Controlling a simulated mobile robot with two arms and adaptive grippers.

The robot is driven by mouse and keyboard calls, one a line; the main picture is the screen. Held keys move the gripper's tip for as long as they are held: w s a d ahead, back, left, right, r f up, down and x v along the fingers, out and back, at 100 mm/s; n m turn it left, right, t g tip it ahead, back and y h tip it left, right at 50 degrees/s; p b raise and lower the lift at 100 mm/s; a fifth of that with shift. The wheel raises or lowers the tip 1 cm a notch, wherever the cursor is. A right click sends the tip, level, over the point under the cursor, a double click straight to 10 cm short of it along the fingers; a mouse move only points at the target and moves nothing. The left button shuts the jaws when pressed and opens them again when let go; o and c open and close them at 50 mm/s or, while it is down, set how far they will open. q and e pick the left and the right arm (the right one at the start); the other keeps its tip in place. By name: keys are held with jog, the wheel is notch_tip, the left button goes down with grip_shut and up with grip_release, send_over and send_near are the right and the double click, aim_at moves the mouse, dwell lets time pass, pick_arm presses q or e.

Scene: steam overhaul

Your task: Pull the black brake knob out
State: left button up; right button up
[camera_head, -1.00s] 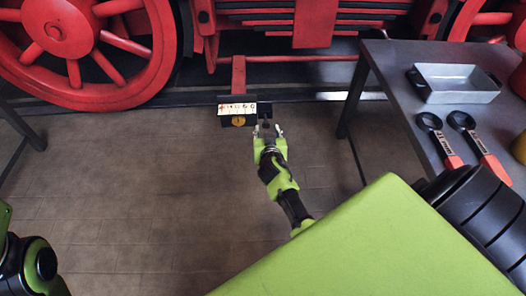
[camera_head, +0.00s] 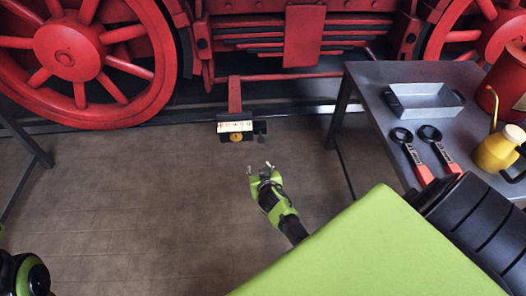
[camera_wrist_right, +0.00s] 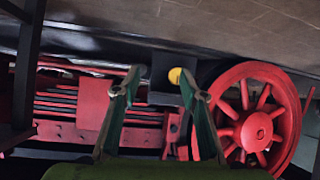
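A small dark brake box (camera_head: 229,139) hangs on a red bracket under the locomotive, with a pale marked strip (camera_head: 235,126) on top and a yellow disc (camera_head: 236,138) on its front. A black part, seemingly the brake knob (camera_head: 261,128), shows at its right end; how far it stands out is unclear. My right gripper (camera_head: 260,167) is open and empty, below and slightly right of the box and apart from it. In the right wrist view the yellow disc (camera_wrist_right: 175,76) shows between the two spread fingers (camera_wrist_right: 160,92).
A grey table (camera_head: 362,110) on the right carries a metal tray (camera_head: 425,100), two black-and-orange tools (camera_head: 411,157) and a yellow oil can (camera_head: 496,150). Large red wheels (camera_head: 75,55) stand behind. The floor around the gripper is clear.

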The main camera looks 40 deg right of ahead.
jog(key=s+a+f+n+g+y+p, duration=0.2)
jog(key=s+a+p, duration=0.5)
jog(key=s+p, duration=0.4)
jog(key=shift+s+a+n+g+y+p, duration=0.15)
jog(key=shift+s+n+g+y+p, duration=0.3)
jog(key=shift+s, duration=0.4)
jog(key=shift+f, duration=0.1)
